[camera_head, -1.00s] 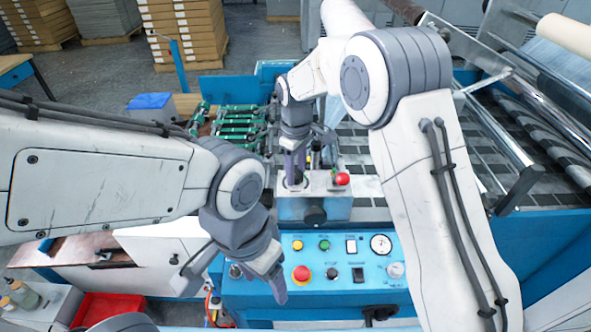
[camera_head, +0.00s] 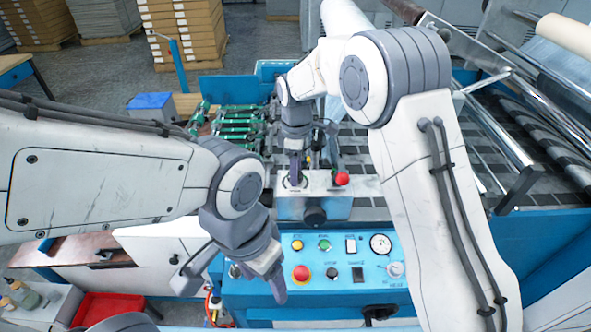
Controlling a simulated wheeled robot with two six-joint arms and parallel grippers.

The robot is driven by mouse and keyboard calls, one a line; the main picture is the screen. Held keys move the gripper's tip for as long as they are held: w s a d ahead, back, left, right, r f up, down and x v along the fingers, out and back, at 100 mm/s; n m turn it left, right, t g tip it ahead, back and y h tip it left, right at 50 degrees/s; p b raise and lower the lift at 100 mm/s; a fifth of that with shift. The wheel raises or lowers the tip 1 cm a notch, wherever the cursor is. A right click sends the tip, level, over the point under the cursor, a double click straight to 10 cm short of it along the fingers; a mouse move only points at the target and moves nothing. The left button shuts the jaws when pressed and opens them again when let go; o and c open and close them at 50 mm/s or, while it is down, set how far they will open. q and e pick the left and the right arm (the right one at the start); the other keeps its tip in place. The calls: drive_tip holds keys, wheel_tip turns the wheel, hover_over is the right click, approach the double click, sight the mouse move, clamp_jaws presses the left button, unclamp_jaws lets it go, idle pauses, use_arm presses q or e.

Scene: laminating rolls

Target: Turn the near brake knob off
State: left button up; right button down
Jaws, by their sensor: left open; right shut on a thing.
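A blue box with a grey top (camera_head: 330,205) stands behind the control panel. My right gripper (camera_head: 295,179) points down at the left part of this top. It is shut on a small knob there, seemingly the near brake knob. The fingers hide nearly all of the knob, so its setting cannot be read. A red ball-headed lever (camera_head: 342,179) stands just right of the gripper, apart from it. A black round knob (camera_head: 314,215) is on the box's front. My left gripper (camera_head: 277,287) is open and empty, low over the left part of the control panel.
The blue control panel (camera_head: 345,294) carries a red mushroom button (camera_head: 301,273), several smaller buttons and a gauge (camera_head: 380,244). Green-capped rods (camera_head: 237,122) lie left of my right gripper. A red bin (camera_head: 108,307) is at the lower left. Metal rollers (camera_head: 500,140) fill the right side.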

drive_tip(key=shift+r, duration=0.15)
drive_tip(key=shift+c, duration=1.4)
unclamp_jaws()
wheel_tip(320, 180, up, 10)
drive_tip(key=b, duration=0.2)
drive_tip(key=shift+r+b, duration=0.2)
drive_tip(key=shift+b, duration=0.15)
